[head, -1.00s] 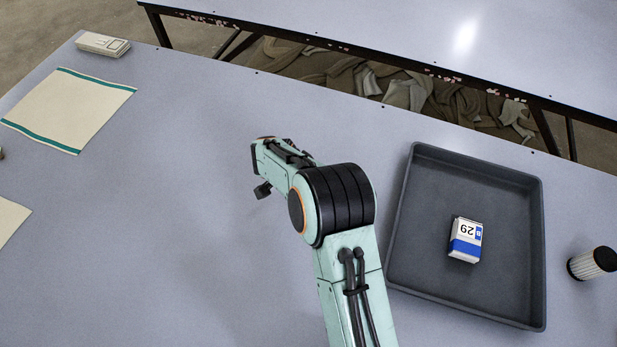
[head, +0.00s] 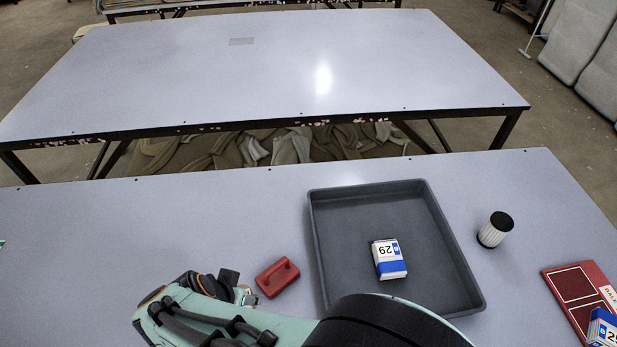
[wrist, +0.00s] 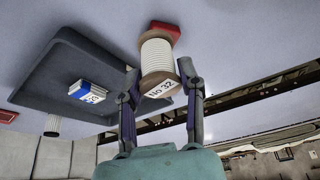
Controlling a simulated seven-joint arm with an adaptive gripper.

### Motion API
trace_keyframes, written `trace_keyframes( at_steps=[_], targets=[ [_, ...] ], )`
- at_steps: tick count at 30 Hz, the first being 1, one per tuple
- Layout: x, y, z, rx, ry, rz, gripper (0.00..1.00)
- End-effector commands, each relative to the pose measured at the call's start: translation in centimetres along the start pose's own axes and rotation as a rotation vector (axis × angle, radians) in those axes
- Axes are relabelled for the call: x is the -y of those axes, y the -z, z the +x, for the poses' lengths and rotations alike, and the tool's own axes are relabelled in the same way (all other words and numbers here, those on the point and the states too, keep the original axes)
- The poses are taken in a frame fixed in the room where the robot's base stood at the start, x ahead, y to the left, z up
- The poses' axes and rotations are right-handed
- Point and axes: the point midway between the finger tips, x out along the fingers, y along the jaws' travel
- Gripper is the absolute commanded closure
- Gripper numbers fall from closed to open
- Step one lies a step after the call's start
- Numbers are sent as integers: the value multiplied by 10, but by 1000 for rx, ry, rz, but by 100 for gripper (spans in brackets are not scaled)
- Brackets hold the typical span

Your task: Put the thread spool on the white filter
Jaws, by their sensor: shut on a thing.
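The thread spool (wrist: 157,57), wound with cream thread and labelled "No 32", is between the fingers of my gripper (wrist: 160,84) in the wrist view. My gripper is shut on it. In the head view the spool and the fingertips cannot be made out behind my arm. The white filter (head: 494,231), a pleated cylinder with a black cap, stands upright on the table right of the tray. It also shows in the wrist view (wrist: 52,126), apart from the spool and my gripper.
A grey tray (head: 324,236) holds a blue and white box (head: 388,259) marked 29. A red block with a handle (head: 277,277) lies left of the tray. A red board (head: 580,290) and another blue and white box (head: 603,328) are at the right edge. Table around the filter is clear.

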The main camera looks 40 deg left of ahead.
Motion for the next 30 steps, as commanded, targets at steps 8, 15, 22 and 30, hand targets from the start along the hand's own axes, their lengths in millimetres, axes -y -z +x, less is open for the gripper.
trace_keyframes(
  at_steps=[8, 15, 22, 30],
  targets=[
    [-3, -3, -1, 0, 36, -87, 90],
    [20, -11, -9, -2, 159, -374, 90],
    [16, 34, -6, -3, 210, -496, 90],
    [-34, 118, 4, -4, 206, -489, 90]
  ],
)
